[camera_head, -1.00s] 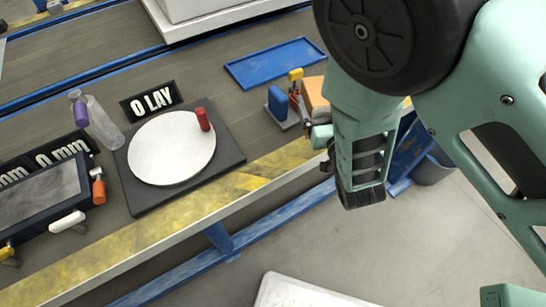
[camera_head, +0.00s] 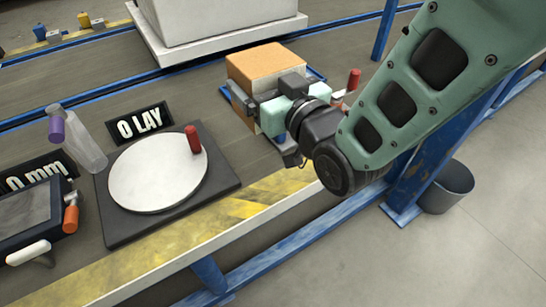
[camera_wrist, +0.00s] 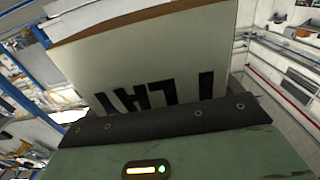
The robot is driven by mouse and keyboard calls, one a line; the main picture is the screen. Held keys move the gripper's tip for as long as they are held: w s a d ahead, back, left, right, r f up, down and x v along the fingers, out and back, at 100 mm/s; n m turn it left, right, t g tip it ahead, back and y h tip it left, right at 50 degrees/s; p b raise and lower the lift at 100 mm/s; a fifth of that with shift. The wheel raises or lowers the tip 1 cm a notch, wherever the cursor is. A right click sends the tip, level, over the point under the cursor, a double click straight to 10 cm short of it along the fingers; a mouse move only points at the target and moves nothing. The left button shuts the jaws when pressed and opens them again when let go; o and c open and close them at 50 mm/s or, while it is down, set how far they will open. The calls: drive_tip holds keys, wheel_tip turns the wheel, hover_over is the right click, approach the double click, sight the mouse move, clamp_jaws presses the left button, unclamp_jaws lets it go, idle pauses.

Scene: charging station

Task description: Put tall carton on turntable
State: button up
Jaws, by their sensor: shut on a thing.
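The tall carton (camera_head: 266,63) has an orange-brown top and stands upright toward the back of the bench. My gripper (camera_head: 272,108) is shut on it from the front right, and the gripper body hides much of its near side. In the wrist view the pale carton face (camera_wrist: 160,60) with black lettering fills the space before the gripper. I cannot tell whether its base touches the bench. The turntable (camera_head: 150,185) is a white disc with a red knob (camera_head: 193,139) on a dark square base, left of the carton; its top is otherwise empty.
A dark screen device (camera_head: 25,210) is at far left. Yellow striping marks the bench's front edge.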

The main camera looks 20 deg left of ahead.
wheel_tip(320, 180, down, 18)
drive_tip(key=b, duration=0.5)
drive_tip(key=shift+r+b, duration=0.25)
drive_tip(key=shift+b, duration=0.15)
drive_tip(key=shift+f, duration=0.15)
drive_tip(key=o, duration=1.1)
drive_tip(key=shift+c, duration=0.2)
drive_tip(key=shift+f, duration=0.15)
